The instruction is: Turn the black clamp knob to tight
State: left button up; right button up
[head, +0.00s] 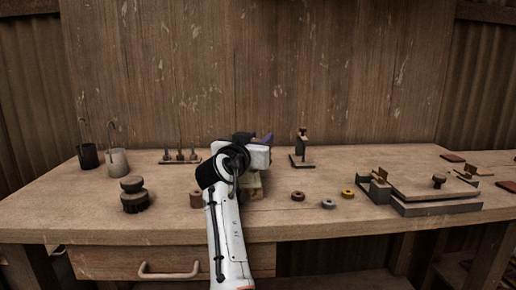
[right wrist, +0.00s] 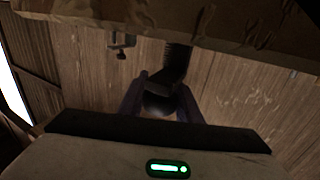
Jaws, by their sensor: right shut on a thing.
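My right gripper (head: 265,139) is at the middle of the bench, its purple fingers partly hidden behind its white body. In the right wrist view its two fingers (right wrist: 160,106) are closed on the sides of a dark rounded piece, which I take to be the black clamp knob (right wrist: 159,100). A dark ridged post (right wrist: 176,64) shows just beyond it. In the head view my arm and gripper hide most of the clamp; a dark part (head: 242,136) shows behind the gripper. The knob's tightness cannot be read. My left gripper is not in view.
A small upright stand (head: 302,150) is right of the gripper. A black stacked piece (head: 134,197) and two pots (head: 118,162) stand at left. A wooden wall closes the back.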

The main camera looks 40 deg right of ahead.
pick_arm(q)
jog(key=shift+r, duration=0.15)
pick_arm(e)
jog(key=o, duration=1)
jog(key=shift+r, duration=0.1)
pick_arm(q)
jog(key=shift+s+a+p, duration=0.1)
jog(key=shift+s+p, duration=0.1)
jog(key=shift+p, duration=0.75)
pick_arm(e)
notch_tip(320, 180, up, 10)
jog(key=shift+f, duration=0.1)
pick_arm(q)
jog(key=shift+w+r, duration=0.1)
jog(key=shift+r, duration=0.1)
